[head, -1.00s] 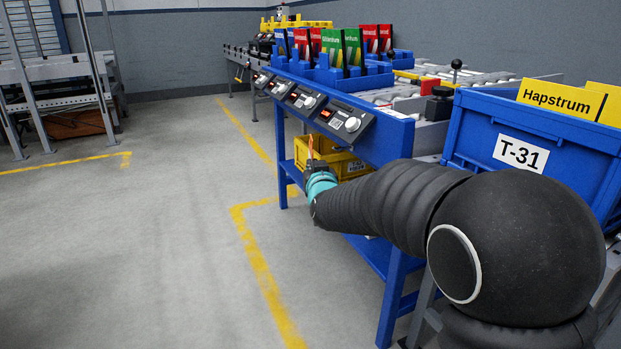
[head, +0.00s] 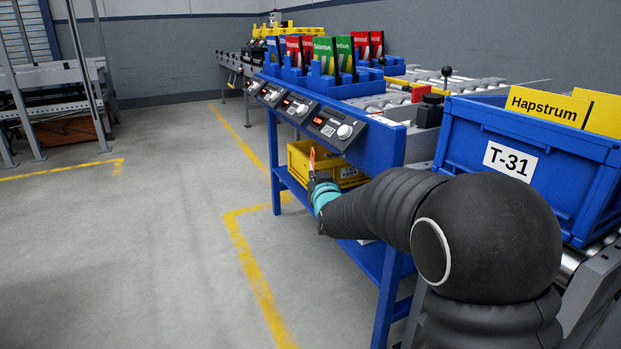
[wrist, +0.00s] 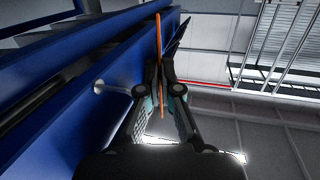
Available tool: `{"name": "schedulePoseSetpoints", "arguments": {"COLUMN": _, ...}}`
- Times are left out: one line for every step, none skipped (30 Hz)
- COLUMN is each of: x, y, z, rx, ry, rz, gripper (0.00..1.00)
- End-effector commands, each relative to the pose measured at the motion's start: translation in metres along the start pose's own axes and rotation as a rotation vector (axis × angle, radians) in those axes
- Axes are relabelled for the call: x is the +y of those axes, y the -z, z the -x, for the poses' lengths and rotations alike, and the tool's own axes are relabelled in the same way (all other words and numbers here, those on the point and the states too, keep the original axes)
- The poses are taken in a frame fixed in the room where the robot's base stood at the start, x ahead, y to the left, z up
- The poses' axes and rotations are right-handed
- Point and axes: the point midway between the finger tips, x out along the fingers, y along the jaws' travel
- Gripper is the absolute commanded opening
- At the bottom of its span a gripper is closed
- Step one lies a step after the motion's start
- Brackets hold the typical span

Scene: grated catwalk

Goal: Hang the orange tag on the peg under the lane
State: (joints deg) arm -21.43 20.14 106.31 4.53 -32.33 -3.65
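The orange tag (head: 312,159) stands upright above my gripper (head: 317,180) in the head view, in front of the yellow bin. In the wrist view the tag (wrist: 158,50) shows edge-on as a thin orange strip between the fingertips. My gripper (wrist: 158,68) is shut on it. A pale, round-ended peg (wrist: 100,87) sticks out from the blue bench front, left of the fingers in the wrist view. The tag is apart from the peg. The peg does not show in the head view. The lane's front (head: 378,150) is the blue beam under the display units.
Display units (head: 333,127) line the bench's front edge. A yellow bin (head: 298,165) sits on the lower shelf behind my gripper. A blue T-31 crate (head: 470,150) stands at right near my arm. The floor (head: 150,230) to the left is clear.

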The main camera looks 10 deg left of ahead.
Motion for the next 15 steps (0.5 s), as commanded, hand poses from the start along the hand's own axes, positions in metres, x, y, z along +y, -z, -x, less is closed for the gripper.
{"name": "schedulePoseSetpoints", "arguments": {"x": 0.003, "y": 0.001, "z": -0.001, "rx": 0.000, "ry": -0.001, "rz": 0.000, "gripper": 0.00}}
{"name": "schedulePoseSetpoints", "arguments": {"x": 0.005, "y": 0.001, "z": -0.001, "rx": 0.000, "ry": -0.001, "rz": 0.000, "gripper": 0.00}}
{"name": "schedulePoseSetpoints", "arguments": {"x": 0.006, "y": 0.000, "z": -0.002, "rx": 0.000, "ry": 0.000, "rz": 0.001, "gripper": 0.00}}
{"name": "schedulePoseSetpoints", "arguments": {"x": 0.008, "y": 0.000, "z": -0.002, "rx": 0.000, "ry": 0.000, "rz": 0.001, "gripper": 0.00}}
{"name": "schedulePoseSetpoints", "arguments": {"x": 0.009, "y": 0.000, "z": -0.002, "rx": 0.000, "ry": 0.000, "rz": 0.000, "gripper": 0.00}}
{"name": "schedulePoseSetpoints", "arguments": {"x": 0.011, "y": 0.000, "z": -0.003, "rx": 0.000, "ry": -0.001, "rz": 0.000, "gripper": 0.00}}
{"name": "schedulePoseSetpoints", "arguments": {"x": 0.013, "y": 0.000, "z": -0.003, "rx": 0.000, "ry": 0.000, "rz": 0.000, "gripper": 0.00}}
{"name": "schedulePoseSetpoints", "arguments": {"x": 0.014, "y": 0.000, "z": -0.004, "rx": 0.000, "ry": -0.001, "rz": 0.000, "gripper": 0.00}}
{"name": "schedulePoseSetpoints", "arguments": {"x": 0.017, "y": 0.000, "z": -0.004, "rx": -0.001, "ry": -0.001, "rz": 0.000, "gripper": 0.00}}
{"name": "schedulePoseSetpoints", "arguments": {"x": 0.018, "y": 0.000, "z": -0.005, "rx": -0.001, "ry": -0.001, "rz": 0.000, "gripper": 0.00}}
{"name": "schedulePoseSetpoints", "arguments": {"x": 0.019, "y": -0.001, "z": -0.005, "rx": -0.001, "ry": -0.001, "rz": 0.001, "gripper": 0.00}}
{"name": "schedulePoseSetpoints", "arguments": {"x": 0.021, "y": -0.001, "z": -0.006, "rx": -0.001, "ry": -0.001, "rz": 0.001, "gripper": 0.00}}
{"name": "schedulePoseSetpoints", "arguments": {"x": 0.023, "y": -0.001, "z": -0.006, "rx": -0.002, "ry": 0.000, "rz": 0.001, "gripper": 0.00}}
{"name": "schedulePoseSetpoints", "arguments": {"x": 0.024, "y": -0.001, "z": -0.006, "rx": -0.002, "ry": 0.000, "rz": 0.000, "gripper": 0.00}}
{"name": "schedulePoseSetpoints", "arguments": {"x": 0.026, "y": -0.001, "z": -0.007, "rx": -0.002, "ry": 0.000, "rz": 0.000, "gripper": 0.00}}
